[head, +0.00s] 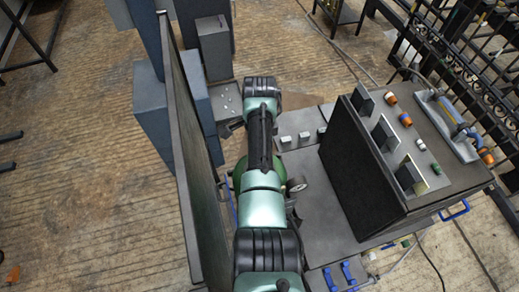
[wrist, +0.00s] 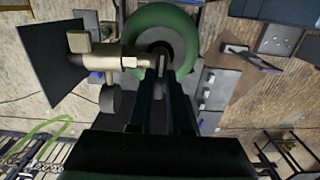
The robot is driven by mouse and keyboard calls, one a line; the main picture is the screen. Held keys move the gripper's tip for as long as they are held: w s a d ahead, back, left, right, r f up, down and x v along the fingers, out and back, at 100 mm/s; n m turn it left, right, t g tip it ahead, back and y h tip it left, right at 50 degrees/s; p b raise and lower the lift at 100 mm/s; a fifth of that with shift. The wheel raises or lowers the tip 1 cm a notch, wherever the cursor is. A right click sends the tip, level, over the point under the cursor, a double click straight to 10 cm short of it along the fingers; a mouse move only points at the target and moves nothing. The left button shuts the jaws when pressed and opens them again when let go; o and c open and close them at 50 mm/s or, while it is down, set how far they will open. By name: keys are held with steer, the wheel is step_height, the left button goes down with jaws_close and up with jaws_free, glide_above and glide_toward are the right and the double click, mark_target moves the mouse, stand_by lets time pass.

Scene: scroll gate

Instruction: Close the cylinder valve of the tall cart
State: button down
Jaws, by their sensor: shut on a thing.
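The green gas cylinder (wrist: 180,22) shows from above in the wrist view, with a grey collar around its valve. A brass valve fitting (wrist: 110,55) runs left from the collar, with a round gauge (wrist: 110,99) below it. My gripper (wrist: 161,66) reaches over the collar, its two dark fingers close together on the valve handle, which they mostly hide. In the head view only a green edge of the cylinder (head: 237,180) and a gauge (head: 297,185) show beside my arm, and my gripper is hidden there. How far the valve is turned cannot be told.
A tall dark panel (head: 190,150) stands close left of my arm. A bench with a sloped black front (head: 350,170) and several small blocks and knobs stands right. Blue-grey boxes (head: 160,115) stand behind the panel. Open floor (head: 90,140) lies left.

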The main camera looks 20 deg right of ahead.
steer(key=shift+w+r, duration=0.1)
steer(key=shift+r, duration=0.05)
steer(key=c, duration=0.8)
jaws_free()
steer(key=shift+c, duration=0.2)
step_height(320, 180, up, 13)
steer(key=b, duration=0.1)
